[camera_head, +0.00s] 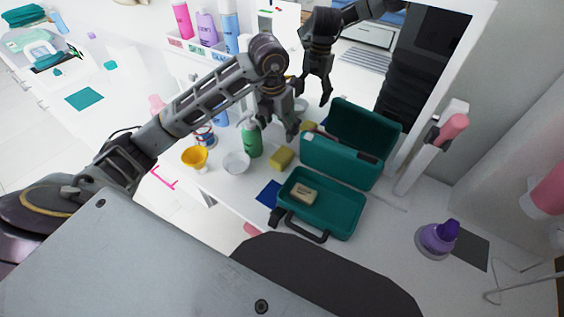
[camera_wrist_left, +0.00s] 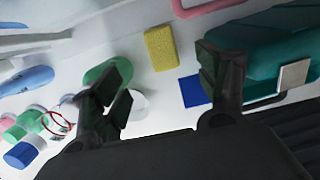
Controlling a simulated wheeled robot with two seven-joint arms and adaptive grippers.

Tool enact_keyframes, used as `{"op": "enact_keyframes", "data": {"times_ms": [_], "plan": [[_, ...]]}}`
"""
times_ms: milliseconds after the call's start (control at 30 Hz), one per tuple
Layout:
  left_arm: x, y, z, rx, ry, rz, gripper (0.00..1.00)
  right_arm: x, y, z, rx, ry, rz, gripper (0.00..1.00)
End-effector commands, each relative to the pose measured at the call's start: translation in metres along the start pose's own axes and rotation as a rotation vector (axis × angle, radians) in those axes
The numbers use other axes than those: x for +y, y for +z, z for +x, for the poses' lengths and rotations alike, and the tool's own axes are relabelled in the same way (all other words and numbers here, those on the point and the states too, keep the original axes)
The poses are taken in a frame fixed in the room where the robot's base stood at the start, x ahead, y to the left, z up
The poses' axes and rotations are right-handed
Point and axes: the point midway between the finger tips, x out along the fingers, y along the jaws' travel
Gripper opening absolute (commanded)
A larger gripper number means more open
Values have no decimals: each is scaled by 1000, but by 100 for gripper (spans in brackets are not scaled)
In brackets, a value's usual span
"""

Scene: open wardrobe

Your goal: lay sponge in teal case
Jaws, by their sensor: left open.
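The yellow sponge (camera_head: 282,157) lies on the white counter just left of the teal case. It also shows in the left wrist view (camera_wrist_left: 161,48). The teal case (camera_head: 338,217) stands open, its lid (camera_head: 335,160) raised at the back. A beige bar (camera_head: 304,193) lies in its lower half. My left gripper (camera_head: 284,120) is open and empty, above the counter behind the green bottle and sponge in the picture. In the left wrist view its fingers (camera_wrist_left: 160,90) are spread, with the sponge beyond the gap. My right gripper is not in view.
A blue square (camera_head: 269,193) lies by the case's left side. A mirror (camera_head: 362,75) behind reflects my arm.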

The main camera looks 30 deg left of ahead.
Motion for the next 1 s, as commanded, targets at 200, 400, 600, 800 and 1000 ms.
{"op": "enact_keyframes", "data": {"times_ms": [200, 400, 600, 800, 1000], "plan": [[0, 0, 3, 0, 0, 0, 74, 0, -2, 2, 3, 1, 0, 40], [0, 0, 2, 0, 0, 0, 74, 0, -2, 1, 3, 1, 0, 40], [0, -1, 8, 1, 0, 0, 74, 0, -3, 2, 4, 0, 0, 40], [0, -1, 28, 3, -1, -1, 74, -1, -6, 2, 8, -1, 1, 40], [0, -1, 55, 3, -1, 0, 74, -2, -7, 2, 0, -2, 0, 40]]}}
